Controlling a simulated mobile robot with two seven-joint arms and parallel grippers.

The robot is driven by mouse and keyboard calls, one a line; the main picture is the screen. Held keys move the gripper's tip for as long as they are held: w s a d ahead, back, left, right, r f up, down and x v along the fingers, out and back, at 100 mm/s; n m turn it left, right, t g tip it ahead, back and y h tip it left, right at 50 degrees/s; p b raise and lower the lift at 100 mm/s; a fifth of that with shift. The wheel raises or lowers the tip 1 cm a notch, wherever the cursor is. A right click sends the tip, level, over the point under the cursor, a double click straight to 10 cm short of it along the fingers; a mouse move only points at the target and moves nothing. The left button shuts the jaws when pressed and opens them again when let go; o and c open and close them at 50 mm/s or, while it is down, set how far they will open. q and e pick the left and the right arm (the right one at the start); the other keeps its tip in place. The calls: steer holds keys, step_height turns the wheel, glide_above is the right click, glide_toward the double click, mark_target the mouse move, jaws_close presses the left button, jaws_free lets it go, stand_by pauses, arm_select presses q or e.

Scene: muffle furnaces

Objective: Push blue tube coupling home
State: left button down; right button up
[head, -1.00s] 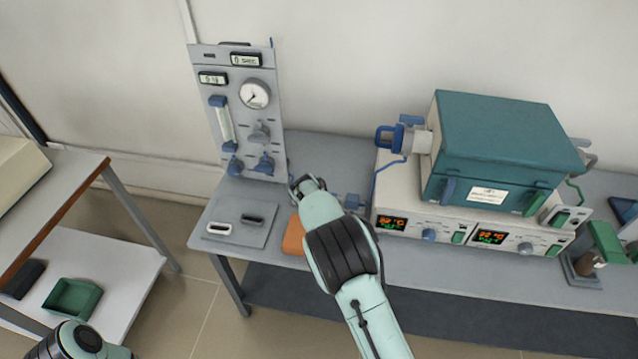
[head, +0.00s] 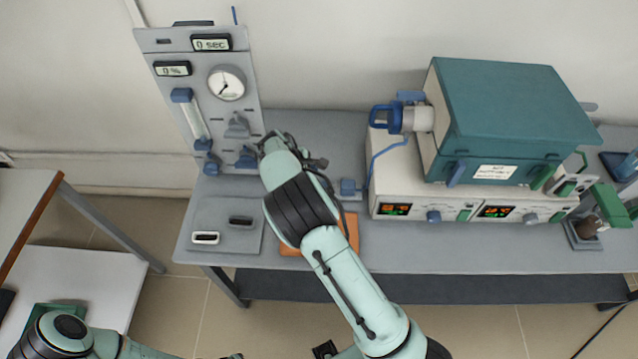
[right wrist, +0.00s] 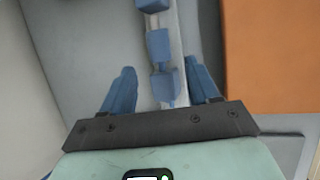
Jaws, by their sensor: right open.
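A blue block-shaped fitting (head: 348,187) sits on the bench, with a thin blue tube running from it up to the furnace side. More blue fittings (head: 246,158) are low on the grey gas panel (head: 165,90). My right gripper is at the panel's lower right edge, its fingertips hidden behind my wrist in the head view. In the right wrist view my right gripper (right wrist: 162,88) is open, with blue fittings (right wrist: 160,48) in a row between and beyond its fingers. I cannot tell whether it touches them, or which is the coupling. My left gripper is not seen.
A teal furnace (head: 505,110) stands on pale control units (head: 455,212) at the right. An orange mat (head: 350,232) lies partly under my right arm. A grey plate (head: 215,218) with two handle-like pieces is at the bench's left. Bench between mat and furnace is fairly clear.

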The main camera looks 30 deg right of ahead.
steer(key=x, duration=0.6)
steer(key=shift+w+d+f, duration=0.1)
steer(key=shift+d+f, duration=0.05)
steer(key=shift+f, duration=0.1)
